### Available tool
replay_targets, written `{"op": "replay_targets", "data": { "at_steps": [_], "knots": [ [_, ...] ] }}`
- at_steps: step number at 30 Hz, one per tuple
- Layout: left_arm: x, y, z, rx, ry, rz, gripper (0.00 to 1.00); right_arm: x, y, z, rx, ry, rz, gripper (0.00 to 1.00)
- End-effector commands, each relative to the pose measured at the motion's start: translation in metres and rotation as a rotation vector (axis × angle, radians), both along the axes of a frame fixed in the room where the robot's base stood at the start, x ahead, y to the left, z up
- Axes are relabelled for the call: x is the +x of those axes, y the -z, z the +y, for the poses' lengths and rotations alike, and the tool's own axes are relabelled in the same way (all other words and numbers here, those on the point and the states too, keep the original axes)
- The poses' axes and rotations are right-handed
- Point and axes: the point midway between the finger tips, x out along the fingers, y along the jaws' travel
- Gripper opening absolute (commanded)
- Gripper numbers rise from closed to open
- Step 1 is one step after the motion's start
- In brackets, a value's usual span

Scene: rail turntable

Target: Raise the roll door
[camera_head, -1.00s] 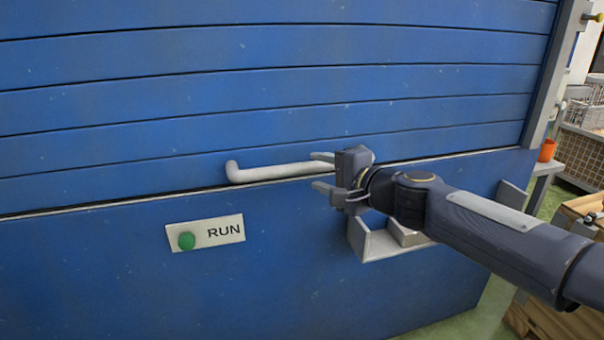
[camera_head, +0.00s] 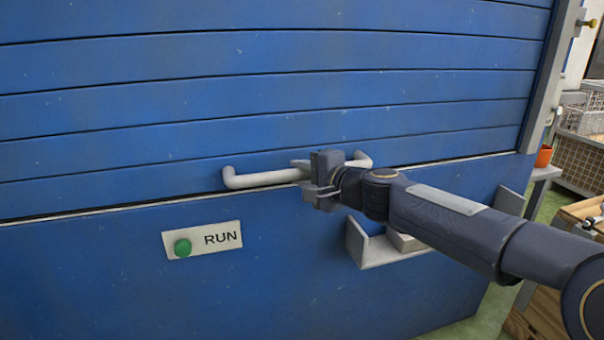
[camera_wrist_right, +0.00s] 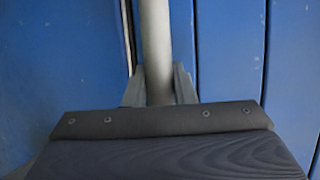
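The blue slatted roll door (camera_head: 270,95) is down, its lower edge at the top of a flat blue panel (camera_head: 120,290). A pale bar handle (camera_head: 262,179) runs across its lowest slat. My right gripper (camera_head: 307,175) is at the handle, right of its middle, with one finger above the bar and one below. In the right wrist view the handle (camera_wrist_right: 156,45) runs between the two fingers (camera_wrist_right: 158,85), close to both. I cannot tell whether they press on it. My left gripper is not in view.
A plate marked RUN (camera_head: 222,237) with a green button (camera_head: 183,247) is on the lower panel. A grey bracket (camera_head: 375,250) sticks out below my right arm. An orange cup (camera_head: 544,156) stands at right, near a wire basket (camera_head: 578,160).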

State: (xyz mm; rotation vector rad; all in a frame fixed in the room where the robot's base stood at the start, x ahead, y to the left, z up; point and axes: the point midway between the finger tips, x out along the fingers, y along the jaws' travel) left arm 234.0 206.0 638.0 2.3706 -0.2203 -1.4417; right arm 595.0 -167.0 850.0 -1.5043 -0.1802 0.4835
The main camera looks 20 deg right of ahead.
Motion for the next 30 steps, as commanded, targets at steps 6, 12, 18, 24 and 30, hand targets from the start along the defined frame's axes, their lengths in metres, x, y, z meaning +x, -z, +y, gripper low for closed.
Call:
{"op": "replay_targets", "data": {
  "at_steps": [6,12,18,24,30],
  "knots": [
    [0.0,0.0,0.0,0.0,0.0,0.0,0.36,0.0,0.0,0.0,0.0,0.0,0.001,0.0],
    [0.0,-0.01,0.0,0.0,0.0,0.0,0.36,0.0,-0.011,0.0,0.0,-0.001,0.0,0.0],
    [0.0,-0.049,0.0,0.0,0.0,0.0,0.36,0.0,-0.056,0.0,0.0,-0.001,-0.005,0.0],
    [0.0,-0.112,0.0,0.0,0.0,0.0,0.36,0.0,-0.125,0.0,0.001,0.001,-0.008,0.0],
    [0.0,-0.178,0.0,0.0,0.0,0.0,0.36,0.0,-0.197,-0.001,0.001,0.001,-0.007,0.0]
  ]
}}
